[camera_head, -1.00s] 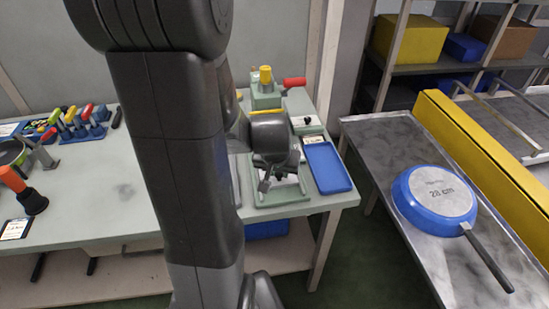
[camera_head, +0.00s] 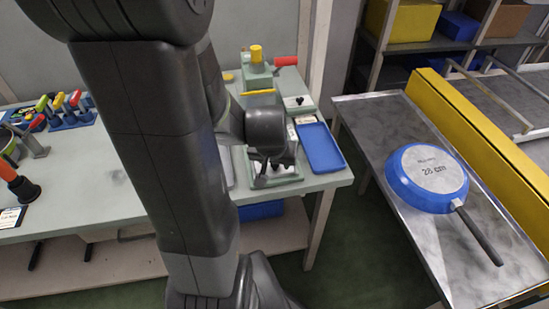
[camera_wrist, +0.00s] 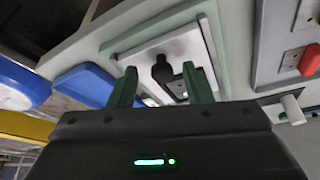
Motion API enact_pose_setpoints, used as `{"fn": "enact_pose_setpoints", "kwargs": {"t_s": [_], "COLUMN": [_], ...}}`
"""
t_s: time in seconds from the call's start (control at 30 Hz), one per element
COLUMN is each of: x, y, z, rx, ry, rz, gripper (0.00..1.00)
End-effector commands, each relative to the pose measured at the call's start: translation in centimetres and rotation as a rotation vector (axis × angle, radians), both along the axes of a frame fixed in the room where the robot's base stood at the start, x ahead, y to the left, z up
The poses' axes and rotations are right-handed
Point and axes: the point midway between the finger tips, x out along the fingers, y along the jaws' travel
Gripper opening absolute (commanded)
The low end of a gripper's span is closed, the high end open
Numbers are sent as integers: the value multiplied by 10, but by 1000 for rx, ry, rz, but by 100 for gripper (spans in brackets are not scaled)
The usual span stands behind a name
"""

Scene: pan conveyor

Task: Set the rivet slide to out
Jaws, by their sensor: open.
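My gripper (camera_head: 268,179) is open and hangs over the front right of the bench, above a green-framed fixture. In the wrist view its two green fingers (camera_wrist: 159,72) point at a light metal plate with a black knob (camera_wrist: 162,70). The knob shows between the fingertips; I cannot tell whether they touch it. This may be the rivet slide, but no readable label confirms it or shows its position. In the head view my gripper hides much of the fixture. Another small black knob (camera_head: 299,99) sits on a light plate farther back.
A green press with a yellow knob (camera_head: 256,54) and red handle (camera_head: 285,61) stands behind. A blue tray (camera_head: 320,148) lies right of my gripper. A blue pan (camera_head: 427,178) lies on the metal table beyond a gap. A red switch (camera_wrist: 310,60) shows in the wrist view.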

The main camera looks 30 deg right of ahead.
Motion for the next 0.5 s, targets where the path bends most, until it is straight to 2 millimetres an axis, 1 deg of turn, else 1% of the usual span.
{"fn": "enact_pose_setpoints", "kwargs": {"t_s": [0.17,0.5], "x": [-2,-17], "y": [2,13], "z": [11,57], "rx": [-2,-3], "ry": [-2,-6], "rz": [0,0], "gripper": [45,45]}}
